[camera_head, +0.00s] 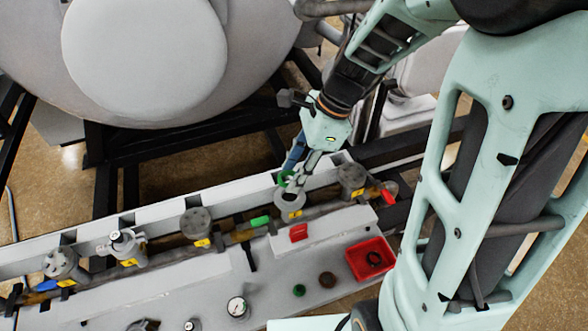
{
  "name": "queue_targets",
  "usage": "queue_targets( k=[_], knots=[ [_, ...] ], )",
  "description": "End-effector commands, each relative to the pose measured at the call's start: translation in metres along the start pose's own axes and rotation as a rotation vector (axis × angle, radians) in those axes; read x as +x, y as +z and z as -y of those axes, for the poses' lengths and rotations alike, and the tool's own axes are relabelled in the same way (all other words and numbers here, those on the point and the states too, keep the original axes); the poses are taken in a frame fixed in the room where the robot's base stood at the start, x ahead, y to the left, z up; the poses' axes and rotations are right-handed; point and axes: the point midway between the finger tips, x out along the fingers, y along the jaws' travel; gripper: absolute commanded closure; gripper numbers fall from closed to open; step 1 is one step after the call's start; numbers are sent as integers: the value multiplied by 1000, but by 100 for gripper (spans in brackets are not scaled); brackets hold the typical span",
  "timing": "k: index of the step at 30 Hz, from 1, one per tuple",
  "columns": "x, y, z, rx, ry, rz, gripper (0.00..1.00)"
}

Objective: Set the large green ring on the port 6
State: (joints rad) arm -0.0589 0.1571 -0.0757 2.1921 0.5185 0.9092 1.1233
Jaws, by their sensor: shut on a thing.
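The large green ring (285,177) is at the fingertips of my gripper (292,180), which is shut on it. The ring is just above and behind an open, pale round port (289,200) with a yellow tag; I cannot tell whether they touch. The fingers hide part of the ring. The tag numbers are too small to read, so I cannot confirm which port is port 6.
Capped ports stand on the same pipe, one to the right (351,178) and one to the left (196,222). A red tray (356,270) holds a dark ring. A small green ring (299,290), a brown ring (327,280) and a gauge (237,307) sit in front.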

Motion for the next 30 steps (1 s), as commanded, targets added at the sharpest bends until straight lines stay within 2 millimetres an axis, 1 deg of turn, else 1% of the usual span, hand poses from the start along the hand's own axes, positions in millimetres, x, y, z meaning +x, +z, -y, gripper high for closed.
queue_targets(
  k=[1,3,30],
  knots=[
    [5,-2,0,0,0,0,76],
    [8,-3,0,0,0,0,76],
    [47,-19,0,0,0,0,76]
  ],
)
